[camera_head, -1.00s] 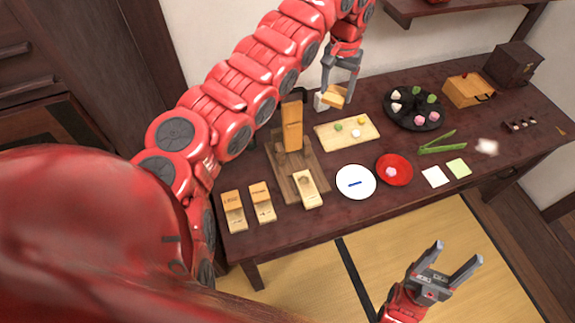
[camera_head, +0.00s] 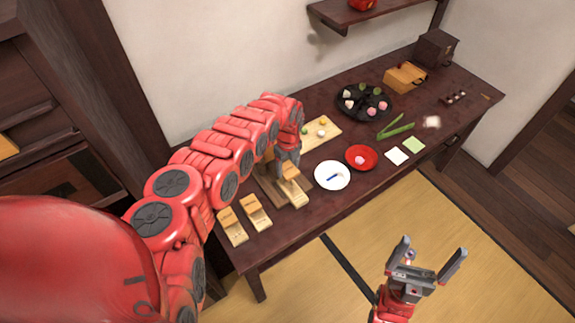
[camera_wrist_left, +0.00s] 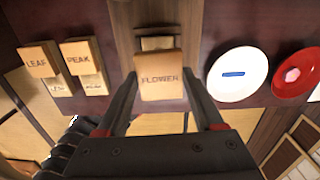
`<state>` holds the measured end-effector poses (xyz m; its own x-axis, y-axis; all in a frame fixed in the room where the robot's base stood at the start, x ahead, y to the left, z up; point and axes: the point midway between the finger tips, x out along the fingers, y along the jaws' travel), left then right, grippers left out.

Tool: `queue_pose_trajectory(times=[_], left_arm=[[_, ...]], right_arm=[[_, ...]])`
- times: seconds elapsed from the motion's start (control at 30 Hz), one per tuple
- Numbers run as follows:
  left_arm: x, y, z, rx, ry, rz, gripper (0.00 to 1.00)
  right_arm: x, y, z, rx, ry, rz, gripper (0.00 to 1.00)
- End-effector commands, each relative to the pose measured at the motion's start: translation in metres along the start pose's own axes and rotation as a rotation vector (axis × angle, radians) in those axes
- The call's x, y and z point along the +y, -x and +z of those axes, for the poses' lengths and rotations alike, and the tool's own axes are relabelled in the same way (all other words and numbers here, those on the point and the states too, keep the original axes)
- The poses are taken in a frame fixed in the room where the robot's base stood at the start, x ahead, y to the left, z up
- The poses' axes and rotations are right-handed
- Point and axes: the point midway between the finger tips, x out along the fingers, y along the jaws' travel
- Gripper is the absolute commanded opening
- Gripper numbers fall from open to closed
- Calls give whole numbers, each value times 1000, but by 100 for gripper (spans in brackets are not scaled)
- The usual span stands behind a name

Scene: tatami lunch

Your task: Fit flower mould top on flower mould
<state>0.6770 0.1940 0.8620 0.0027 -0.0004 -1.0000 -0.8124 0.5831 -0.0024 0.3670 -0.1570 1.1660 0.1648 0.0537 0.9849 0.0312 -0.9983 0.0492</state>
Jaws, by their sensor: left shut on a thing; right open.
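The flower mould top (camera_wrist_left: 160,78), a pale wooden block marked FLOWER, is held between the fingers of my left gripper (camera_wrist_left: 158,85). In the head view my left gripper (camera_head: 289,172) is shut on it, above the flower mould (camera_head: 296,198), whose pale front end shows below the block. In the left wrist view the block hides most of what lies under it. I cannot tell whether top and mould touch. My right gripper (camera_head: 430,255) is open and empty in front of the table, over the floor.
Two moulds with tops, PEAK (camera_wrist_left: 82,55) and LEAF (camera_wrist_left: 40,60), lie left of the block. A brown wooden board (camera_head: 267,188) lies under the work area. A white plate (camera_head: 323,184) and a red plate (camera_head: 359,167) are close on the right.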

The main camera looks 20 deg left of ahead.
Motion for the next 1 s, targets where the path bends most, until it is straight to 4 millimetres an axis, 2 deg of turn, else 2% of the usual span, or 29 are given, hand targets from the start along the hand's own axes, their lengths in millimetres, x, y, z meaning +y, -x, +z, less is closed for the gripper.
queue_pose_trajectory(times=[0.17, 0.6, 1.0], left_arm=[[2, -10, -1, 0, -47, 1, 15], [3, -50, -2, 2, -44, 4, 15], [3, -52, -1, 1, -43, 3, 15]], right_arm=[[0, 4, 1, 0, 0, 0, 100], [-2, 33, 6, 0, 0, 0, 100], [-2, 34, 6, 0, 0, 0, 100]])
